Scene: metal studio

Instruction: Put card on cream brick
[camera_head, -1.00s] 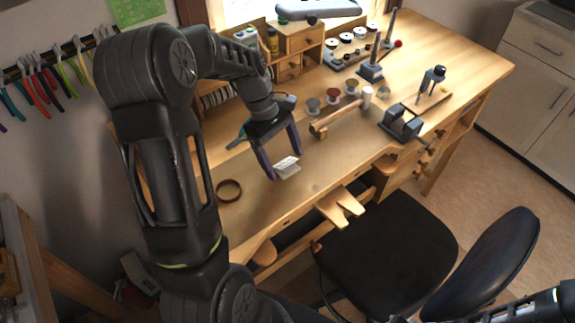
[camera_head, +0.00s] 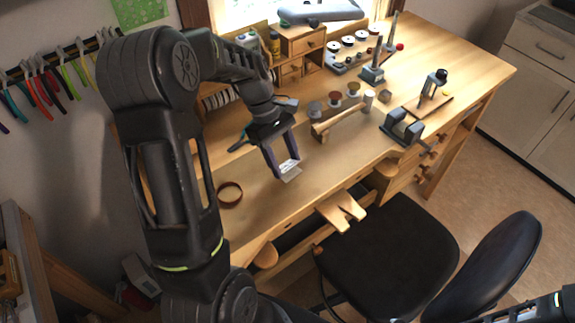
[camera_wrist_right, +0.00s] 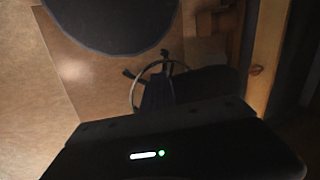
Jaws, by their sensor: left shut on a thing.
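My left gripper (camera_head: 285,168) points down over the front left part of the wooden bench. It is shut on a small white card (camera_head: 288,165), which shows between its fingers. A pale flat piece, probably the cream brick (camera_head: 293,175), shows directly below the card at the fingertips. The two overlap in this view, and I cannot tell whether they touch. The right wrist view is dark and shows floor and chair parts, with neither card nor brick.
A brown ring (camera_head: 229,194) lies left of the left gripper on the bench (camera_head: 330,170). A hammer (camera_head: 340,120), small pots and a grey vise (camera_head: 402,128) stand to the right. A black chair (camera_head: 385,245) stands in front. Bench surface around the gripper is mostly clear.

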